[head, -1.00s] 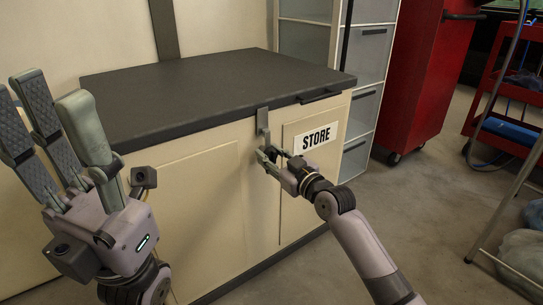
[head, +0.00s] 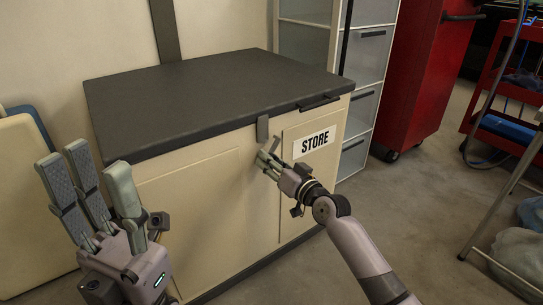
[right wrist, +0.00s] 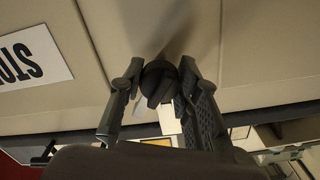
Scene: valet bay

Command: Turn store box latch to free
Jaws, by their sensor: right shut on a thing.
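A grey metal strap (head: 262,129) hangs from the lid's front edge. My right gripper (head: 266,158) is just below the strap at the box front. In the right wrist view, my right gripper (right wrist: 160,75) is shut on a dark round latch knob (right wrist: 157,85) with a raised ridge. In the head view, the fingers mostly hide the knob. My left gripper (head: 95,190) is open and empty, fingers up, left of the box.
A black handle (head: 319,103) sits on the lid's front edge, right of the strap. Drawers (head: 364,95) and a red cabinet (head: 415,75) stand right of the box. A metal-legged stand (head: 500,205) is at the far right. The lid top is clear.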

